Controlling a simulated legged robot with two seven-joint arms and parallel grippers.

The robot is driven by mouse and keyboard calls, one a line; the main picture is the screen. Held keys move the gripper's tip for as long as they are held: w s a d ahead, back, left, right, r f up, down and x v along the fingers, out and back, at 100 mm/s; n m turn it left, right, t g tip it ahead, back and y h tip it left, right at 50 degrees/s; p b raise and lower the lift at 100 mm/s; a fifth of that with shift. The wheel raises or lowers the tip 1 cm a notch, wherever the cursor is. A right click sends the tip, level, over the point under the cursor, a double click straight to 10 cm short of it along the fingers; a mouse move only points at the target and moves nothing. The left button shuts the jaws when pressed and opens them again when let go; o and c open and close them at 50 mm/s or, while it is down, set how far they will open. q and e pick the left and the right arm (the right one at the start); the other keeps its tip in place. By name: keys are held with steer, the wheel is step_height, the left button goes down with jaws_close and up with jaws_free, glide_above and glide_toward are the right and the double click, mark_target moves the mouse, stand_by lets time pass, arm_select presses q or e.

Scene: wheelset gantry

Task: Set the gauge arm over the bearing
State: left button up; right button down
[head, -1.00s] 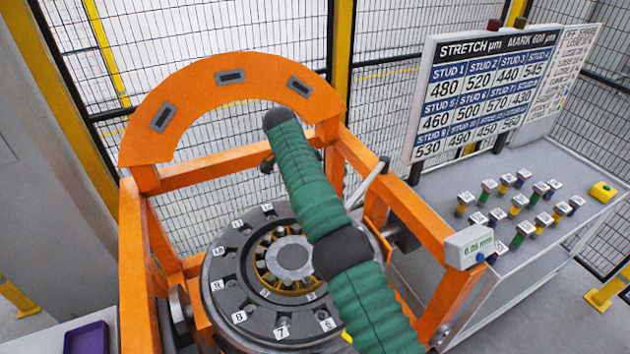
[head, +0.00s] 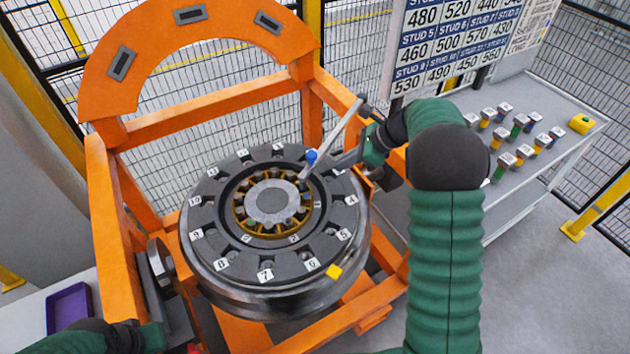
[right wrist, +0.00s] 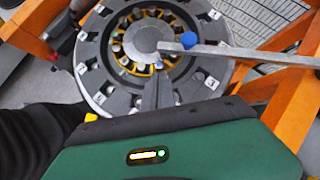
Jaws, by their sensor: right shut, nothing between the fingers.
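The gauge arm (head: 335,128) is a thin grey bar with a blue knob (head: 311,156). It reaches from the gantry's right side down-left, its tip overlapping the bearing's upper-right edge in the head view. In the right wrist view the bar (right wrist: 255,54) crosses from the right and ends beside the hub. The bearing (head: 270,203), with yellow cage and grey hub, sits in the dark numbered wheel (head: 250,257). My right gripper (head: 322,167) is shut and empty, beside the bar near the knob; contact is unclear. My left gripper (head: 165,335) is at the lower left, its fingers unclear.
The orange gantry frame (head: 215,98) surrounds the wheel, with a slotted arch behind. A grey bench (head: 535,183) with several coloured studs and a number board (head: 455,45) stands right. A purple tray (head: 69,308) lies lower left. Mesh fencing is behind.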

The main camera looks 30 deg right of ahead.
steer(key=s+d+f+m+t, duration=0.1)
steer(key=s+d+m+t, duration=0.1)
steer(key=s+m, duration=0.15)
steer(key=p, duration=0.4)
glide_toward(301, 174)
steer(key=f, duration=0.1)
steer(key=w+a+f, duration=0.1)
steer(key=f, duration=0.1)
steer(key=w+f, duration=0.1)
steer(key=f, duration=0.1)
steer(key=shift+a+f, duration=0.15)
steer(key=shift+a, duration=0.45)
steer(key=w+a, duration=0.2)
steer(key=w, duration=0.1)
steer(key=shift+w+a, duration=0.15)
steer(key=shift+w, duration=0.2)
steer(key=shift+w+a, duration=0.35)
steer(key=shift+w, duration=0.1)
